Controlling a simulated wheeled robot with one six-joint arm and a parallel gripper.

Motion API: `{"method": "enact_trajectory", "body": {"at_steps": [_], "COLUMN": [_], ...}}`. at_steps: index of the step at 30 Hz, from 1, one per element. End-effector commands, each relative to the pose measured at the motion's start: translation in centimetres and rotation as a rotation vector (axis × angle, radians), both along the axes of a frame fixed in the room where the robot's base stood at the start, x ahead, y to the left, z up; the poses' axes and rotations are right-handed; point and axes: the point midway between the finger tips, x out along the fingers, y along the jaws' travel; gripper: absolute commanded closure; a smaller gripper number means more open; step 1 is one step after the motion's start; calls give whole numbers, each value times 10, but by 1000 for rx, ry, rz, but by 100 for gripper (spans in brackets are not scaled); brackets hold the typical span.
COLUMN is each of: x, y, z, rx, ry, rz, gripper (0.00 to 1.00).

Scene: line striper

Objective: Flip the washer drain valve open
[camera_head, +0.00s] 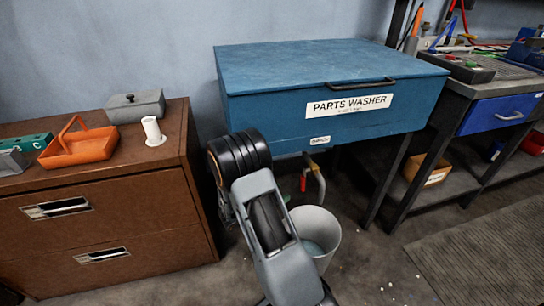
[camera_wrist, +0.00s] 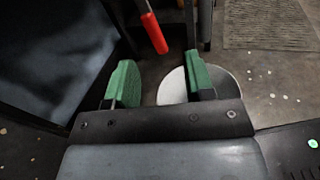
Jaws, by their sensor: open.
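The blue parts washer (camera_head: 290,108) stands against the wall with its lid shut. In the wrist view the red handle (camera_wrist: 155,33) slants downward, just beyond my gripper (camera_wrist: 161,82). My gripper's green fingers are open with nothing held between them, apart from the handle.
A pale bucket (camera_head: 328,232) stands on the floor below the pipe; its pale round shape shows behind my fingers (camera_wrist: 172,88). A brown cabinet (camera_head: 110,210) stands left, a workbench (camera_head: 480,85) right. The washer's dark legs (camera_head: 388,180) flank the space underneath.

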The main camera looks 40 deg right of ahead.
Motion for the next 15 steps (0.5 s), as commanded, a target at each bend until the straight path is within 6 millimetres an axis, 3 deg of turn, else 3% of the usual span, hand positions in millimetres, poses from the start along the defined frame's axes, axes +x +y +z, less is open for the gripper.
{"method": "enact_trajectory", "body": {"at_steps": [1, 15], "x": [-3, -36], "y": [2, 22], "z": [17, 110], "rx": [16, 197], "ry": [-24, -267], "rz": [-20, -236], "gripper": [51, 51]}}
